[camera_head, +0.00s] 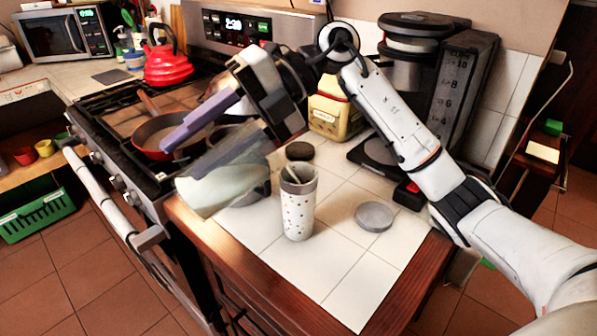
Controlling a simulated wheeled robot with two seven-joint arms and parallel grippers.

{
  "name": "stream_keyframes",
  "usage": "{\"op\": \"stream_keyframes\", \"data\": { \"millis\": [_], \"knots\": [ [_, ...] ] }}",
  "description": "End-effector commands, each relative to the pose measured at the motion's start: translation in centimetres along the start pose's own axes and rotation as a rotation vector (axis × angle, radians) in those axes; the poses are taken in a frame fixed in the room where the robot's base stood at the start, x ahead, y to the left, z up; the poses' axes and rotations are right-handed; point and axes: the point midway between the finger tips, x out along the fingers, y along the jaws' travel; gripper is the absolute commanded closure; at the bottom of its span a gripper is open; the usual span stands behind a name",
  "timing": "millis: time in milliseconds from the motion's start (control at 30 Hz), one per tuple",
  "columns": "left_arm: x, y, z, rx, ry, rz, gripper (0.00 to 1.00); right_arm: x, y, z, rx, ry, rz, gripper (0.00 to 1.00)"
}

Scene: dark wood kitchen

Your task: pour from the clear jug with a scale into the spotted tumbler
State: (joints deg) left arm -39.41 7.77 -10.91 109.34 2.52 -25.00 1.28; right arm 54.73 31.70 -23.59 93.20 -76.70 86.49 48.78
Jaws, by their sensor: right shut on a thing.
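The spotted tumbler (298,212), white with small coloured dots and a grey rim, stands upright on the white tiled counter. A pale stick-like thing shows at its mouth; I cannot tell what it is. My right gripper (205,122) is shut on the clear jug (225,178), left of the tumbler and above the counter's left part. The jug is see-through and looks tilted, with a pale greenish mass in its lower part. The gripper hides its upper part, and I cannot make out its scale. My left gripper is out of view.
A grey round lid (374,216) lies right of the tumbler, and a dark round thing (300,151) sits behind it. A coffee machine (420,90) and a yellow canister (335,112) stand at the back. The stove with a red pan (165,133) is at left.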

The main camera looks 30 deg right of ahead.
Motion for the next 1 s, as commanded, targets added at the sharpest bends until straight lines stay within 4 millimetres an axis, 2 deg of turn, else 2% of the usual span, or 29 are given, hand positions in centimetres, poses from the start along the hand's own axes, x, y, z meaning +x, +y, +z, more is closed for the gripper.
{"op": "stream_keyframes", "data": {
  "millis": [1000],
  "knots": [
    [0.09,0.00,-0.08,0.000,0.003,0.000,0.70,-0.41,0.31,0.01,-0.001,-0.001,0.030,0.99]
  ]
}}
